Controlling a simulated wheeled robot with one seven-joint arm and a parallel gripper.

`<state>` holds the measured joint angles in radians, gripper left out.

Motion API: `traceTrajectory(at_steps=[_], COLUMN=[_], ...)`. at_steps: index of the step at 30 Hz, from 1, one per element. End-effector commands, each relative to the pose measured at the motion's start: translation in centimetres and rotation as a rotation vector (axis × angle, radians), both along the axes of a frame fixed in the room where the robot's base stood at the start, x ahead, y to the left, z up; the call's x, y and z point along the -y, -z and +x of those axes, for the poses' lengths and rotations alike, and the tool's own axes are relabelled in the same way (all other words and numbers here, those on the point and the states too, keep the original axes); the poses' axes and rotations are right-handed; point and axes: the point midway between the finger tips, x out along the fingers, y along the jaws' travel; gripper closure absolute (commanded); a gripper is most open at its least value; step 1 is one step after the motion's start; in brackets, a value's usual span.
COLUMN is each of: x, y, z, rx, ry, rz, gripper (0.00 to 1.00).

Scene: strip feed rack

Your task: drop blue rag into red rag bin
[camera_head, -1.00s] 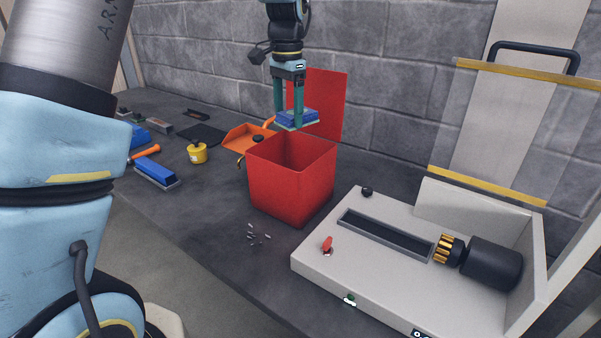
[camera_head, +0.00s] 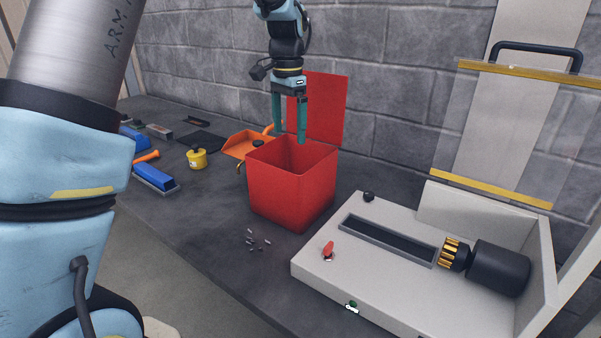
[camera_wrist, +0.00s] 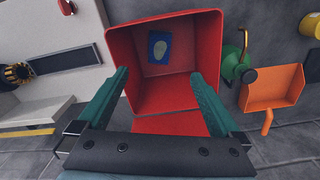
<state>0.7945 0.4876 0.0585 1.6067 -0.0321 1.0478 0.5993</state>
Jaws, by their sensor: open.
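The red rag bin (camera_head: 291,190) stands on the bench with its lid raised at the back. My gripper (camera_head: 289,138) is open and empty above the bin, its teal fingers pointing down at the bin's mouth. In the wrist view, the fingers (camera_wrist: 160,82) are spread apart over the red bin (camera_wrist: 119,62). The blue rag (camera_wrist: 158,48) lies inside the bin at the bottom, with a pale patch on it, apart from the fingers. The bin's front wall hides the rag in the head view.
A grey machine (camera_head: 325,268) with a red switch and black motor stands right of the bin. An orange dustpan (camera_head: 240,147), a yellow pot (camera_head: 196,158) and a blue brush (camera_head: 154,176) lie to the left. Small metal bits (camera_head: 254,240) lie in front of the bin.

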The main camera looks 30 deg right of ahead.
Motion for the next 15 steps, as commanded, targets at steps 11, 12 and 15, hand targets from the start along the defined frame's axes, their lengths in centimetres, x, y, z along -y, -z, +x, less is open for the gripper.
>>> traceTrajectory(at_steps=[11, 12, 15], x=[0.1, 0.0, 0.0], y=[-4.8, -5.7, -7.6], z=[0.1, 0.1, 0.1], rx=[0.005, 0.004, 0.004], ry=[0.0, 0.0, -0.001], rz=[-0.004, -0.003, -0.003], gripper=[0.0, 0.0, 0.0])
